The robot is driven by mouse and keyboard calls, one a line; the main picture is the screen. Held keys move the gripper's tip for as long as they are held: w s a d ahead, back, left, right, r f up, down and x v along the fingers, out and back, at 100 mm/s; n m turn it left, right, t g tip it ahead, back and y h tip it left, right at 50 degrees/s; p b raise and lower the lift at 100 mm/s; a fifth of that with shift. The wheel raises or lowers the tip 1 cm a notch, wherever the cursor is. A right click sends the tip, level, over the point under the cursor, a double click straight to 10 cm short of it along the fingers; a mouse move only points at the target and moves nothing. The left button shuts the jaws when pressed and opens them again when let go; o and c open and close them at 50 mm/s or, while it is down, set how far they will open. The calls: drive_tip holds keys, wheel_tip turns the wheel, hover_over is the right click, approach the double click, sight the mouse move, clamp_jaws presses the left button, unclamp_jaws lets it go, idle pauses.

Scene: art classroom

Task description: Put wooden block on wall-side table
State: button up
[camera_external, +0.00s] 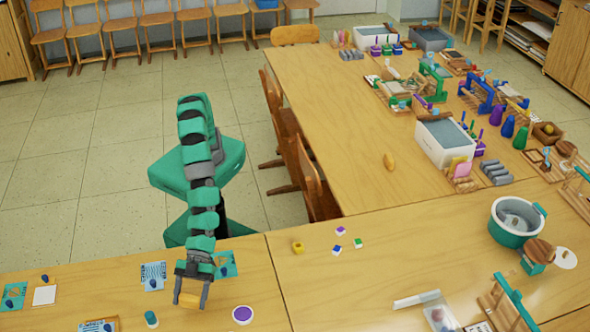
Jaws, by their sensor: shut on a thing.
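My gripper (191,285) reaches down over the left part of the near table (110,272). It is shut on a small light-wood block (189,300), which shows between the fingertips. I cannot tell whether the block touches the tabletop. A second table (335,120) runs back towards the rear wall, to the right of my arm. I cannot tell from this view which table is the wall-side one.
A purple-topped round pot (242,315) and a green-capped jar (151,319) stand near my gripper. Blue cards (153,275) lie to its left. A yellow piece (297,248) and small cubes (340,231) lie right. Wooden chairs (310,180) line the second table's left edge.

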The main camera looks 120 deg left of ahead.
sight(193, 308)
drive_tip(key=shift+w+d+f, duration=0.15)
drive_tip(key=shift+w+d, duration=0.7)
drive_tip(key=shift+d, duration=0.25)
drive_tip(key=shift+f+b, duration=1)
drive_tip(key=shift+f, duration=0.7)
drive_tip(key=shift+f, duration=0.15)
drive_tip(key=o, duration=1)
drive_tip(key=p+v, duration=0.1)
drive_tip(key=v, duration=0.4)
drive_tip(key=p+v, duration=0.1)
drive_tip(key=v, duration=0.5)
drive_tip(key=shift+w+d+r, duration=0.1)
drive_tip(key=shift+d+r, duration=0.05)
drive_tip(key=shift+r, duration=0.05)
drive_tip(key=shift+s+a+r+p, duration=0.25)
drive_tip(key=shift+a+p, duration=0.1)
drive_tip(key=shift+a, duration=0.25)
drive_tip(key=shift+w, duration=0.1)
